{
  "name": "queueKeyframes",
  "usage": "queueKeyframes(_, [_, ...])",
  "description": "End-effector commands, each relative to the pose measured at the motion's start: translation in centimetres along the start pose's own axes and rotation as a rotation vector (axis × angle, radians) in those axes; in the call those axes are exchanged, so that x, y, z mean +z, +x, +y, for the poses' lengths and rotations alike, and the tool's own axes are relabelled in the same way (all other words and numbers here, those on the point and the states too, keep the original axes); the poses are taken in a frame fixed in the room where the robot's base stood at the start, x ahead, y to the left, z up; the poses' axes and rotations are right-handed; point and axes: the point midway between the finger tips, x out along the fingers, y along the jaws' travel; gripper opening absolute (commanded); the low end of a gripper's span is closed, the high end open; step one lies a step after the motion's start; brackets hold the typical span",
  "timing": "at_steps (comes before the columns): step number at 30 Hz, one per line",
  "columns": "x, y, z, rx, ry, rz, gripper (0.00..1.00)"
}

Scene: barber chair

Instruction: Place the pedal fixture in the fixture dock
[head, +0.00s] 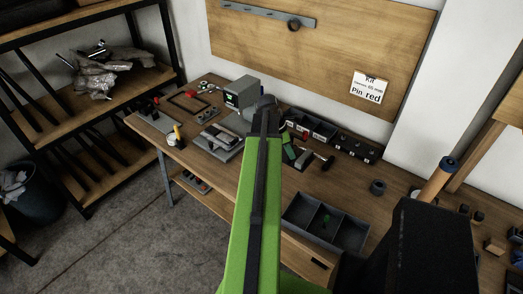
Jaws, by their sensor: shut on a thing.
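My green arm reaches up the middle of the head view over the workbench (227,170). My gripper (265,106) is at the arm's dark far end, in front of the back of the bench. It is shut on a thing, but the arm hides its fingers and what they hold. A grey block-like fixture (222,143) with dark parts on top sits on the bench just left of the arm. I cannot tell for sure which piece is the pedal fixture or which is the fixture dock.
A grey box with a green display (240,92) stands left of my gripper. A divided tray (326,222) and a hammer-like tool (321,161) lie right of the arm. A row of dark bins (311,125) lines the back wall. A shelf rack (110,125) stands left.

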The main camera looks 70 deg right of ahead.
Motion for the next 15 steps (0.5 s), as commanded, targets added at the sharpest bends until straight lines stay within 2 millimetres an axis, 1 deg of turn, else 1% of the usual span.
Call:
queueKeyframes(1, [-1.6,1.2,1.2,0.002,-0.004,0.000,0.00])
queueKeyframes(6, [-5.7,2.3,3.8,0.001,-0.004,-0.001,0.00])
queueKeyframes(9, [-7.5,2.6,4.9,0.000,-0.002,-0.001,0.00])
queueKeyframes(12, [-8.6,2.7,5.6,-0.001,0.000,-0.001,0.00])
queueKeyframes(15, [-8.9,2.6,5.8,-0.001,0.001,-0.001,0.00])
